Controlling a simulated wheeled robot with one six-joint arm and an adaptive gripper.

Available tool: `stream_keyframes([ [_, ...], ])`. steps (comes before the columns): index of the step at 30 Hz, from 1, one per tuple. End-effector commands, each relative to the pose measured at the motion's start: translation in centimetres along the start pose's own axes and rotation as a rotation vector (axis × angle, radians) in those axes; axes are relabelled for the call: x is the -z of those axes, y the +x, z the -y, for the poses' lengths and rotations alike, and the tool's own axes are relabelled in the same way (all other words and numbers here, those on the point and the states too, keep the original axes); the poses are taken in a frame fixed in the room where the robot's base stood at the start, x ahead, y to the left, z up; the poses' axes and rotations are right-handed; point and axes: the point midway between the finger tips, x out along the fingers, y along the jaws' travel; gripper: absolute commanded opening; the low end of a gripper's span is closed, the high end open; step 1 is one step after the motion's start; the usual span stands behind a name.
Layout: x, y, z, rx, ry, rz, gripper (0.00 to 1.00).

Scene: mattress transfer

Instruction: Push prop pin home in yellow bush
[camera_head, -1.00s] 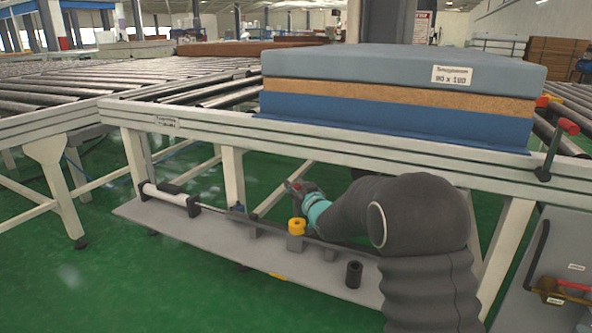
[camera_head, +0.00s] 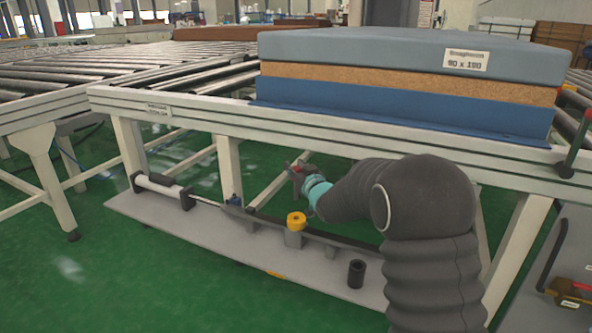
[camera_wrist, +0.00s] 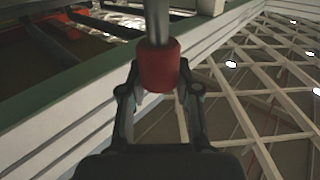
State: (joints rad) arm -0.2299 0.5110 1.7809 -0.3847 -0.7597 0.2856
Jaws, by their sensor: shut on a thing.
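My gripper (camera_head: 298,172) is under the conveyor's front rail, above and just right of the yellow bush (camera_head: 296,221). In the wrist view its fingers (camera_wrist: 160,92) are shut on the red grip of the prop pin (camera_wrist: 158,66). The pin's grey shaft runs up out of the top of that view. In the head view the pin is too small to make out clearly beside the fingers. The yellow bush is a short ring on a grey block on the low grey plate (camera_head: 215,233). The pin appears apart from the bush.
A black cylinder (camera_head: 356,273) stands on the plate to the right. A white and black actuator (camera_head: 160,190) lies at its left end. The conveyor rail (camera_head: 330,140) carries a layered mattress stack (camera_head: 400,60) overhead. White legs (camera_head: 230,168) stand behind the plate.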

Motion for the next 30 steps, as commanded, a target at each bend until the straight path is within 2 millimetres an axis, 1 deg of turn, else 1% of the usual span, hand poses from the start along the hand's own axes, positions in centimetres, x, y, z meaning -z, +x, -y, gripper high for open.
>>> stream_keyframes([
  [1,-0.7,0.0,-0.1,-0.001,0.000,0.000,0.00],
  [18,-5.2,0.0,-0.2,-0.003,-0.001,0.001,0.00],
  [23,-5.8,0.0,-0.2,-0.003,0.000,0.000,0.00],
  [30,-5.8,0.0,-0.2,-0.003,0.000,0.000,0.00],
])
